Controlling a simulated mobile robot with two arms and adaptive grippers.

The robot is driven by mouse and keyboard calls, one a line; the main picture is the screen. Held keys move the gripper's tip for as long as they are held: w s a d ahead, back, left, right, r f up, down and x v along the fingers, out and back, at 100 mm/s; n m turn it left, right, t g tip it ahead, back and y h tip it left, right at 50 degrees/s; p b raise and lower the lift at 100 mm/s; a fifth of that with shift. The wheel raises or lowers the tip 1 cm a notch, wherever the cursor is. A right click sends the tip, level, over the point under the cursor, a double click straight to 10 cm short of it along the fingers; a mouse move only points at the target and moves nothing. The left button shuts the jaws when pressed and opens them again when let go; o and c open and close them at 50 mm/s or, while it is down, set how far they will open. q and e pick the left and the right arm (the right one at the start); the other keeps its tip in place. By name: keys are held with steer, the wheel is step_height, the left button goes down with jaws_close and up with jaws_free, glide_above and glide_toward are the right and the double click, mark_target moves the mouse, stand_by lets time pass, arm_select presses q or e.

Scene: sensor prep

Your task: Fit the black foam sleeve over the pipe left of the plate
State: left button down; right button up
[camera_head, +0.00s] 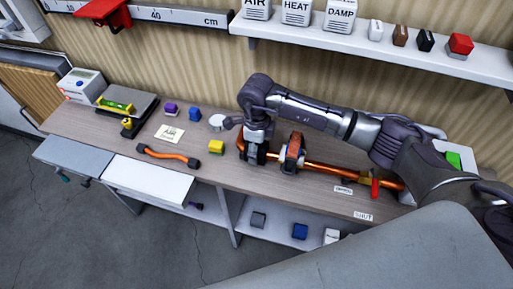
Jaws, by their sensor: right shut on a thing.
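The copper pipe (325,168) runs along the right half of the bench and passes through an upright orange and grey plate (292,152). A short stretch of pipe shows left of the plate, with an upturned end (240,141). My right gripper (255,150) reaches down over this stretch and is shut on a dark piece that appears to be the black foam sleeve (253,157). Gripper and sleeve blend together, so I cannot tell whether the sleeve is around the pipe or beside it. My left gripper is out of view.
A red valve handle (375,188) stands on the pipe at the right. A shelf (340,38) overhangs the back. Bare wood lies at the front.

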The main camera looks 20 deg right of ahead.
steer(key=shift+f+b, duration=0.6)
steer(key=shift+b, duration=0.05)
stand_by(0.5)
steer(key=o, duration=1.1)
steer(key=shift+o, duration=0.2)
steer(key=shift+r, duration=0.1)
steer(key=shift+r+p, duration=2)
steer(key=shift+r, duration=1.45)
steer(key=shift+s+f, duration=0.1)
